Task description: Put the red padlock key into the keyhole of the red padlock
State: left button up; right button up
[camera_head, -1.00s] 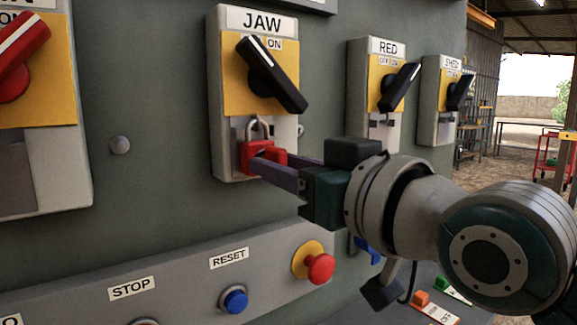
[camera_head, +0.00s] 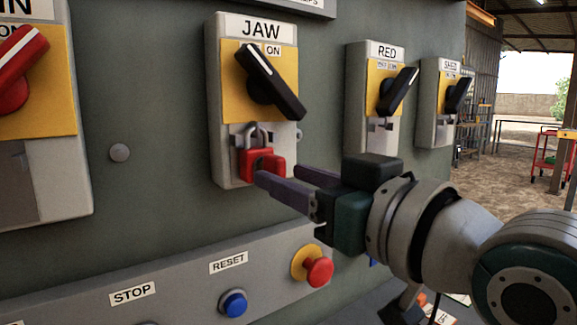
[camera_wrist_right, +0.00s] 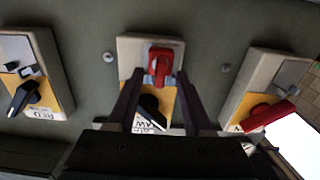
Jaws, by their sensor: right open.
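The red padlock (camera_head: 254,162) hangs by its grey shackle from the hasp of the JAW switch box. A red block (camera_head: 272,163), which looks like the head of the red padlock key, sticks out from the padlock's front. How deep it sits in the keyhole cannot be told. In the right wrist view the padlock (camera_wrist_right: 165,55) lies beyond the fingertips. My right gripper (camera_head: 280,177) is open, its two dark fingers apart, just in front of and to the right of the red block. Nothing shows between the fingers. My left gripper is not in view.
The black JAW switch handle (camera_head: 270,82) is just above the padlock. RED (camera_head: 398,90) and another switch (camera_head: 458,95) stand to the right. Below are a blue reset button (camera_head: 233,302) and a red stop button (camera_head: 320,270). Open room lies right of the cabinet.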

jog(key=p+v, duration=0.3)
jog(key=v, duration=0.4)
dwell(0.5)
